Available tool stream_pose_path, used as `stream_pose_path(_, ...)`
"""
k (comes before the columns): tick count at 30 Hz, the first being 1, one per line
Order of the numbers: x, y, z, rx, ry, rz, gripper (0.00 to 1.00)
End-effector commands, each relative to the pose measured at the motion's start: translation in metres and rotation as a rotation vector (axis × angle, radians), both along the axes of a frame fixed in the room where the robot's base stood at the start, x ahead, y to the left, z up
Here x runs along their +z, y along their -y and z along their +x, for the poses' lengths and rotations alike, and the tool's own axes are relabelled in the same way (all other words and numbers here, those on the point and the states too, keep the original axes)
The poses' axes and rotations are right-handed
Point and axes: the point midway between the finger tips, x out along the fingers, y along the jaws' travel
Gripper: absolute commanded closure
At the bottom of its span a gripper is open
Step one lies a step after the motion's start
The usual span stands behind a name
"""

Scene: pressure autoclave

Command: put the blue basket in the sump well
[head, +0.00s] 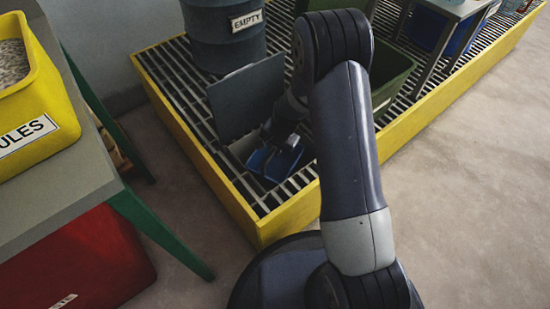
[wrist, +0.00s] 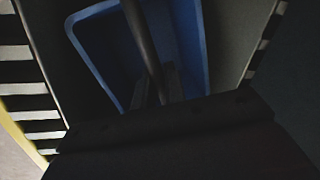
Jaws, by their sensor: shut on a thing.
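The blue basket (head: 262,163) is at the opening in the grating. My gripper (head: 282,143) is above it, shut on the basket, and my arm comes down from the right. In the wrist view the basket (wrist: 188,42) has a raised blue rim and a dark bar (wrist: 143,40) across it, running down to my gripper (wrist: 157,88). The sump well (head: 241,148) shows as a grey-walled opening around the basket, with its grey walls (wrist: 232,40) on both sides in the wrist view. I cannot tell how deep the basket sits or whether it touches the bottom.
A grey lid plate (head: 246,97) stands tilted up behind the well. A drum marked EMPTY (head: 225,38) and a green bin (head: 393,82) stand on the yellow-edged grating (head: 200,150). A table (head: 70,150) with a yellow bin (head: 38,85) is at left, a red container (head: 75,262) below.

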Motion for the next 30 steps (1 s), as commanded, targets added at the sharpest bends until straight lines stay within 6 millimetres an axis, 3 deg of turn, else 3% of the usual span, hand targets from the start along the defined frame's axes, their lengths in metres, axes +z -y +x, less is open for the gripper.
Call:
stream_pose_path(8, -0.04, 0.0, 0.0, -0.001, -0.002, 0.0, 1.0)
stream_pose_path(20, -0.044, 0.0, 0.0, -0.001, -0.002, 0.0, 1.0)
stream_pose_path(21, -0.043, 0.0, 0.0, -0.001, -0.002, 0.0, 0.85)
stream_pose_path(28, -0.042, 0.0, 0.0, -0.001, -0.002, 0.0, 0.66)
stream_pose_path(30, -0.042, 0.0, 0.0, -0.001, -0.002, 0.0, 0.66)
